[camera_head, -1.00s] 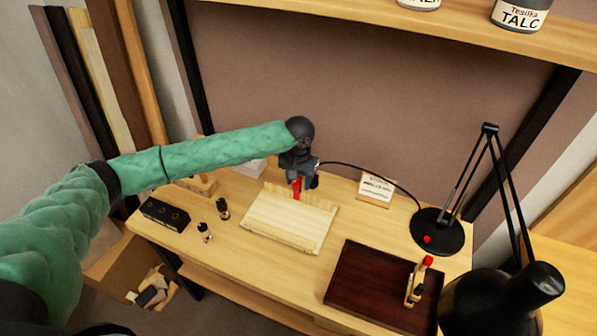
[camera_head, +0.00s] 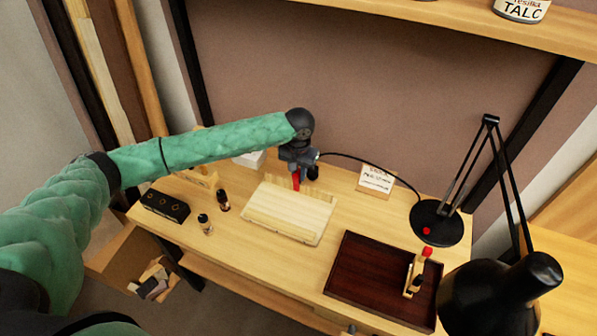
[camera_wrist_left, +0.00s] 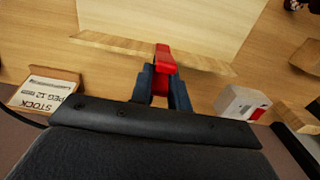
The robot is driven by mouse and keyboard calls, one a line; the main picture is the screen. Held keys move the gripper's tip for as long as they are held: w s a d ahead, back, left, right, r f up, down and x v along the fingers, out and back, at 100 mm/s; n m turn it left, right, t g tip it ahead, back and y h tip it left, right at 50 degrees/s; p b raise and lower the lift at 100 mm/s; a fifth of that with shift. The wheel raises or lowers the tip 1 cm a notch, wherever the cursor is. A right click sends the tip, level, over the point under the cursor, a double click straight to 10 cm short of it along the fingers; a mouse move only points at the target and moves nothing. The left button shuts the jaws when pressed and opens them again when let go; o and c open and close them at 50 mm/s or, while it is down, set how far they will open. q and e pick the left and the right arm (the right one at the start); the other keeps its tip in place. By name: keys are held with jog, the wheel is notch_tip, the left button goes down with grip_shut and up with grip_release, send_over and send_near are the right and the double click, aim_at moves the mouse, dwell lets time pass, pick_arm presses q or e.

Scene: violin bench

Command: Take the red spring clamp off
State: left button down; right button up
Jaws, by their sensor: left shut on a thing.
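The red spring clamp (camera_wrist_left: 164,62) sits between the fingers of my left gripper (camera_wrist_left: 161,85) in the left wrist view. My left gripper is shut on it. The clamp's red tip overlaps the edge of a wooden strip at the board; whether it still grips the strip I cannot tell. In the head view the red clamp (camera_head: 296,181) shows below my left gripper (camera_head: 297,172), at the back edge of the pale wooden board (camera_head: 290,213). My right gripper is not seen.
A dark red tray (camera_head: 365,281) holds a wooden clamp with a red tip (camera_head: 418,272). A black lamp (camera_head: 436,222) stands at right. A stock card (camera_head: 376,180) is behind.

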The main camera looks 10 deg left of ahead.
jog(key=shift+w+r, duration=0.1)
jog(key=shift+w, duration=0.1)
pick_arm(q)
jog(key=shift+r, duration=0.2)
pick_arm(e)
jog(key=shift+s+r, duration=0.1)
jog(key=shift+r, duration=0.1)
pick_arm(q)
jog(key=shift+r+p, duration=0.45)
jog(key=shift+p, duration=0.45)
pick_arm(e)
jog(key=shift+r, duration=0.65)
pick_arm(q)
jog(key=shift+r, duration=0.15)
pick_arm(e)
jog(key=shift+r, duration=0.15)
